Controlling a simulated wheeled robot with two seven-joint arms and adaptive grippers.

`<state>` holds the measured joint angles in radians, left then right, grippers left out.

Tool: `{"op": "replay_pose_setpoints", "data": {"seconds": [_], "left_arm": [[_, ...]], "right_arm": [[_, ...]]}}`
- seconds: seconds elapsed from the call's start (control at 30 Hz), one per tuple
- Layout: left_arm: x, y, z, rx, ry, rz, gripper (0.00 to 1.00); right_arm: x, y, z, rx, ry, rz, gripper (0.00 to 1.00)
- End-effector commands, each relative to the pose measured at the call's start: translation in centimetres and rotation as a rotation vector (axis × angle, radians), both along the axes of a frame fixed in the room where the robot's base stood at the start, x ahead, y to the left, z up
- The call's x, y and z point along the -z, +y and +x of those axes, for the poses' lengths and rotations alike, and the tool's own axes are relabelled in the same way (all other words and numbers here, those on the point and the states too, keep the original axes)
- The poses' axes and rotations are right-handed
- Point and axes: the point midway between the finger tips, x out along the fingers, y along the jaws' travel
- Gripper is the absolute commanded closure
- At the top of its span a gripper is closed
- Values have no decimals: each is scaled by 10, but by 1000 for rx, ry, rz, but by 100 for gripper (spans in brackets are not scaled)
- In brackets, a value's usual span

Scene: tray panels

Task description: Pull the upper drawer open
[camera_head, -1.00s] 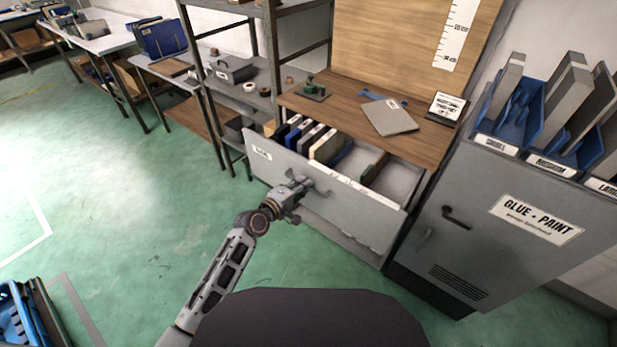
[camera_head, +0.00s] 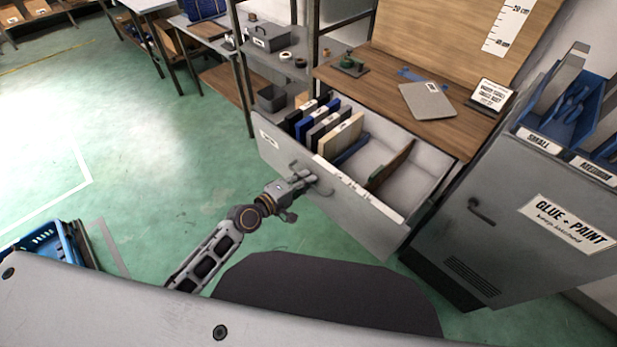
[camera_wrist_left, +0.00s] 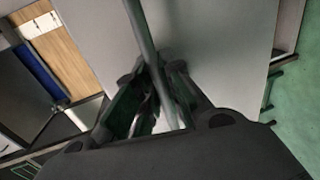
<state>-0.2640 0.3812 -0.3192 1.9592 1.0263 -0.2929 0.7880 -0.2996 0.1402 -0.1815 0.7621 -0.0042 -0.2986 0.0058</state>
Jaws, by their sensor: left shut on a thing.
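The upper drawer (camera_head: 365,218) stands well out from the wooden-topped bench, its grey front facing me. Inside it are several upright folders (camera_head: 325,130) at the left and a brown divider (camera_head: 390,166) at the right. My left gripper (camera_head: 306,181) is shut on the drawer's bar handle (camera_head: 318,186). In the left wrist view the handle (camera_wrist_left: 142,38) runs down between the fingers (camera_wrist_left: 152,98), with the plain grey drawer front (camera_wrist_left: 215,60) behind. The fingers hide part of the handle. My right gripper is not in view.
A grey glue and paint cabinet (camera_head: 500,235) stands close to the drawer's right. The bench top (camera_head: 385,85) holds a grey laptop-like slab (camera_head: 427,101). A shelf rack is at the left. Green floor is open at left; a blue crate (camera_head: 45,243) lies at lower left.

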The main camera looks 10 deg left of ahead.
Motion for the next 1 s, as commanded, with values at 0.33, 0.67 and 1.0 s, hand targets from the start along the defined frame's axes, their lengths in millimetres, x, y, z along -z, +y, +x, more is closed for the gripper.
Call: {"op": "replay_pose_setpoints", "data": {"seconds": [0.33,0.67,1.0], "left_arm": [[1,0,-1,1,3,2,84],[0,0,0,0,1,1,81],[-1,7,-10,0,1,2,81]], "right_arm": [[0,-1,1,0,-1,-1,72],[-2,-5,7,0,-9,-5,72],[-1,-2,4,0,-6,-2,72]]}}
